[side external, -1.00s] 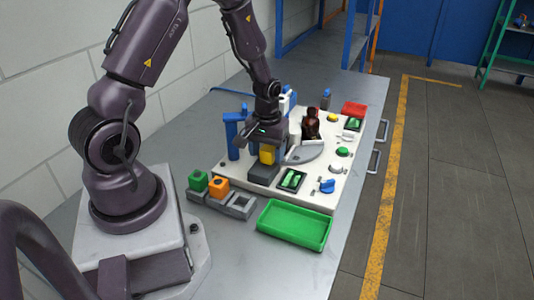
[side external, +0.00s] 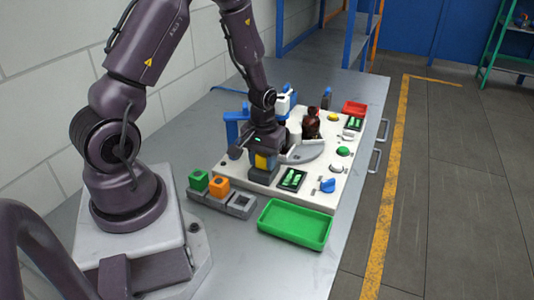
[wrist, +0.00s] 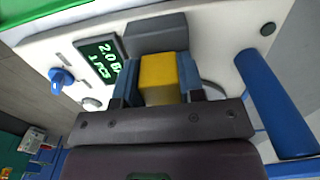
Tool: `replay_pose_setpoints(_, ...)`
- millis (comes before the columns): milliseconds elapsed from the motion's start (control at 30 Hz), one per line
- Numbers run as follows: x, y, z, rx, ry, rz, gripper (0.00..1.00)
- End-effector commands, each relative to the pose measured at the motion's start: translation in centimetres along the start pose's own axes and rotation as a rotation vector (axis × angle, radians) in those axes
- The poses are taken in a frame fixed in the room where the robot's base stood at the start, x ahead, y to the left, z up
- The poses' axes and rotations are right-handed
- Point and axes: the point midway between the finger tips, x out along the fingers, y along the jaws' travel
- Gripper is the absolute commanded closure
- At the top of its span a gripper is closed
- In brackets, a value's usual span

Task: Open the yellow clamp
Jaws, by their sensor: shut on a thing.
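The yellow clamp block (side external: 262,160) sits at its dark grey base (side external: 264,175) near the front of the white board. In the wrist view the yellow block (wrist: 159,78) lies between the two fingers of my gripper (wrist: 156,85), with the grey base (wrist: 156,34) just beyond it. My gripper (side external: 266,152) is shut on the yellow block from above and hides part of it in the side view. I cannot tell from these views whether the block is apart from the base.
A blue post (wrist: 275,100) stands close to my gripper on the right in the wrist view. A display (side external: 292,180) and a blue knob (side external: 326,185) are beside the clamp. An amber bottle (side external: 310,124) stands farther back. A green tray (side external: 295,224) and coloured cubes (side external: 218,186) are in front.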

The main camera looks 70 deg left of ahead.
Motion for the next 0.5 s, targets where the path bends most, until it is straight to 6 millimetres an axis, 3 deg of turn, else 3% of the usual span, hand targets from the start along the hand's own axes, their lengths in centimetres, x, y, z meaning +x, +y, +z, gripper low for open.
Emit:
replay_pose_setpoints(333, -0.06, 0.03, 1.06, 0.0, -0.006, -0.001, 1.0)
replay_pose_setpoints(367, -0.06, 0.03, 1.08, 0.001, -0.007, -0.001, 0.62)
replay_pose_setpoints(467, -0.05, 0.03, 1.03, 0.001, -0.006, -0.001, 0.39)
replay_pose_setpoints(500, -0.05, 0.03, 1.0, 0.001, -0.005, -0.001, 0.38)
